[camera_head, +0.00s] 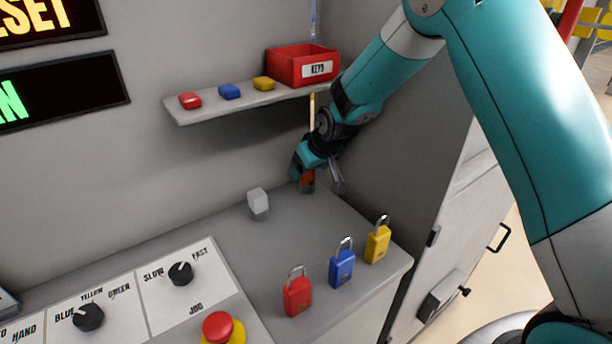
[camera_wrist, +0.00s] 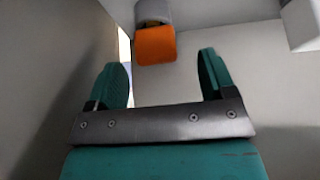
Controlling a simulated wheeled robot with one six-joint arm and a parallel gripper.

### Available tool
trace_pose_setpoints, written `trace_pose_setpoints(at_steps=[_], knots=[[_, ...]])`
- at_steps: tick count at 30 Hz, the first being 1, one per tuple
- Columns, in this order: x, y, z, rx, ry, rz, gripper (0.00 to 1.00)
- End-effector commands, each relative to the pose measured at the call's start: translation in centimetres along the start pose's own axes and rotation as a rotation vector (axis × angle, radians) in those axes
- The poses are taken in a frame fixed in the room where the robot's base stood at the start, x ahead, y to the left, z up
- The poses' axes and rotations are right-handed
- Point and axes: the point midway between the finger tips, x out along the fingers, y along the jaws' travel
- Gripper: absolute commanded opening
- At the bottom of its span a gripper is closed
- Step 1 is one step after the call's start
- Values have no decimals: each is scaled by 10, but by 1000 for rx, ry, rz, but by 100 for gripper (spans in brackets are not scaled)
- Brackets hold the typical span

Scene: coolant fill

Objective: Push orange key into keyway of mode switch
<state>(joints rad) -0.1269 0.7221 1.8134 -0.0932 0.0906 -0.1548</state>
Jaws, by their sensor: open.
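The orange key (camera_wrist: 156,45) shows as a block-shaped head against a short grey round part (camera_wrist: 152,12) in the wrist view. I cannot tell whether that part is the mode switch, and no keyway shows. In the head view the orange key (camera_head: 307,179) is partly hidden by my gripper at the back right of the grey console. My gripper (camera_wrist: 162,70) is open and empty. The key lies just beyond its fingertips, slightly left of the middle between them, with a visible gap. In the head view my gripper (camera_head: 318,178) is low over the console.
Red (camera_head: 297,296), blue (camera_head: 342,268) and yellow (camera_head: 377,243) padlocks stand along the front right. A shelf (camera_head: 220,113) with a red KEYS box (camera_head: 302,66) is above. A wall is close right.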

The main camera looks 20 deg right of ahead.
Motion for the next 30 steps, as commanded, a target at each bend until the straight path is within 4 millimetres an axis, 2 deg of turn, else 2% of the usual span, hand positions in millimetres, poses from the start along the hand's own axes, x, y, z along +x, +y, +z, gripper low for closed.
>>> trace_pose_setpoints(at_steps=[9,18,25,30], knots=[[41,4,-1,0,-3,-1,77],[46,4,-1,1,-2,0,77],[46,4,-1,0,-2,0,24],[46,4,-1,0,-2,0,24]])
